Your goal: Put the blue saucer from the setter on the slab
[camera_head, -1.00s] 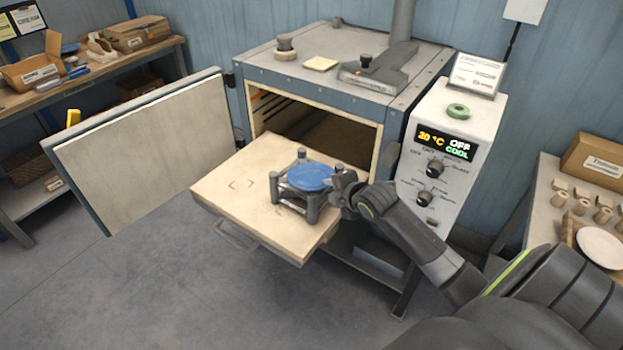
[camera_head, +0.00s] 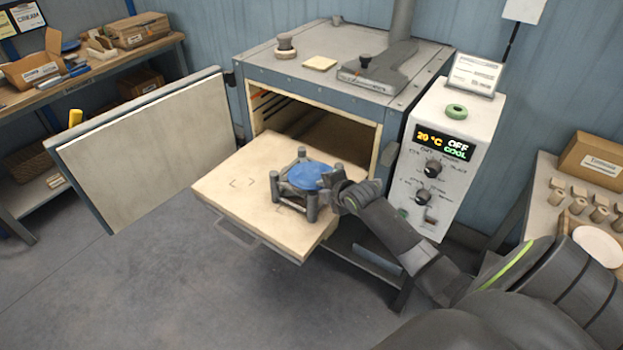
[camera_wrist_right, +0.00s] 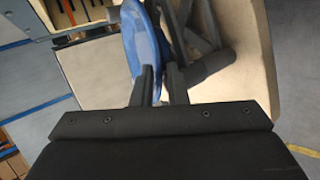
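The blue saucer (camera_head: 308,175) rests on the grey setter (camera_head: 312,210), a small frame with corner posts. The setter stands on the right part of the cream slab (camera_head: 225,200), which sticks out of the oven and has corner marks on its bare left part. My right gripper (camera_head: 333,184) is at the saucer's right rim. In the right wrist view the saucer (camera_wrist_right: 138,40) shows nearly edge-on, and its rim lies in the narrow gap between the fingers (camera_wrist_right: 160,84), which look shut on it. My left gripper is out of view.
The open oven door (camera_head: 150,150) stands left of the slab. Shelves with boxes are at far left. A table with a white plate (camera_head: 597,245) is at right.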

